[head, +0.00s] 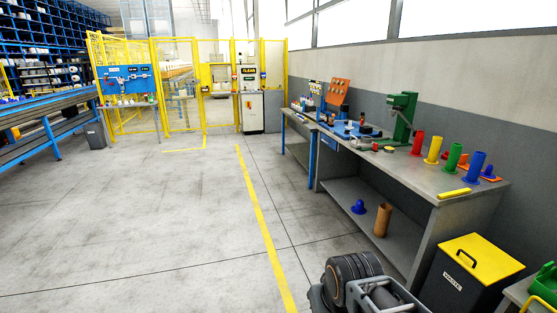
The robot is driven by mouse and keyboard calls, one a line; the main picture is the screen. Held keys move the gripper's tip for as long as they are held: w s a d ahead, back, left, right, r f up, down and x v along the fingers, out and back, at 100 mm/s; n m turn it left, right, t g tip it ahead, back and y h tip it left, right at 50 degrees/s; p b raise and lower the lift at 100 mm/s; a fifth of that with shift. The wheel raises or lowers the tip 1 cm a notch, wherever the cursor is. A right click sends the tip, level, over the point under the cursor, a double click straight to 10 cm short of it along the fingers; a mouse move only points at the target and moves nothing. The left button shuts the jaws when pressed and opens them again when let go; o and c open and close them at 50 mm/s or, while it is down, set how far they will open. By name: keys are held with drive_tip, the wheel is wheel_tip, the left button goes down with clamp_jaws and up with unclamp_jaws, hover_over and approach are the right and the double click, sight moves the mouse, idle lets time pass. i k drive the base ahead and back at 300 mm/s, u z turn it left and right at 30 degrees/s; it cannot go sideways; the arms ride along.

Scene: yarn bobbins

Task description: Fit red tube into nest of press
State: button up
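The red tube (417,142) stands upright on the grey workbench (480,199) at the right. It is at the left end of a row with yellow, green and blue tubes. The green press (402,115) stands just left of the red tube, against the wall. Its nest is too small to make out at this distance. The red tube is apart from the press column. A dark ribbed part and grey bracket of my own arm show at the bottom. My gripper's fingers are not in view.
The yellow tube (433,150), green tube (453,157) and blue tube (474,171) stand close together. A yellow bar (454,194) lies at the bench's front edge. A yellow-lidded waste bin (478,258) stands at the bench's near end. The floor left of the bench is clear.

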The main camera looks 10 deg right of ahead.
sight(366, 140)
drive_tip(key=z, duration=0.05)
drive_tip(key=i, duration=2.3)
drive_tip(key=z, duration=0.65)
drive_tip(key=i, duration=1.9)
drive_tip(key=z, duration=1.5)
drive_tip(key=i, duration=1.25)
drive_tip(key=z, duration=0.6)
